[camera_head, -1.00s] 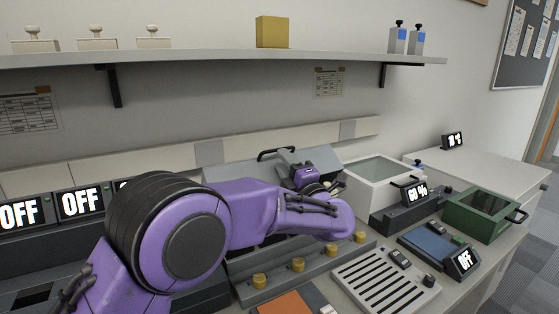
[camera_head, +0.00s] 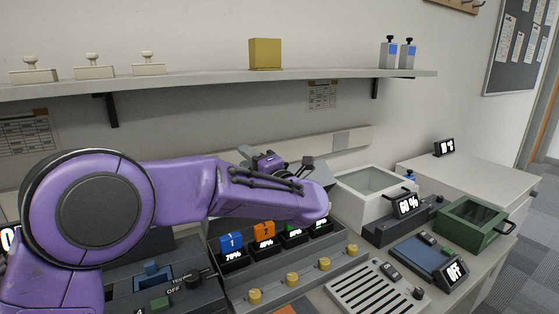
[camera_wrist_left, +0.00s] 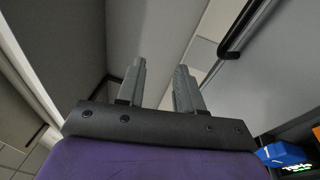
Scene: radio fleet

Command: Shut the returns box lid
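A box with a raised grey lid (camera_head: 318,172) stands at the middle of the bench, with several numbered radios and percent displays in its bays. I cannot tell for certain whether it is the returns box. My left forearm hides most of the lid. The lid's black handle (camera_wrist_left: 243,32) shows at the upper right of the left wrist view, on a grey panel (camera_wrist_left: 275,75). My left gripper (camera_wrist_left: 160,84) is open and empty, its fingers apart, left of the handle and not touching it. My right gripper is not in view.
Right of it stand a white box (camera_head: 345,204) with a clear top and a green box (camera_head: 478,238) with a black handle. A slotted grey tray (camera_head: 375,300) lies in front. A shelf (camera_head: 200,84) with a yellow block (camera_head: 265,54) runs above.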

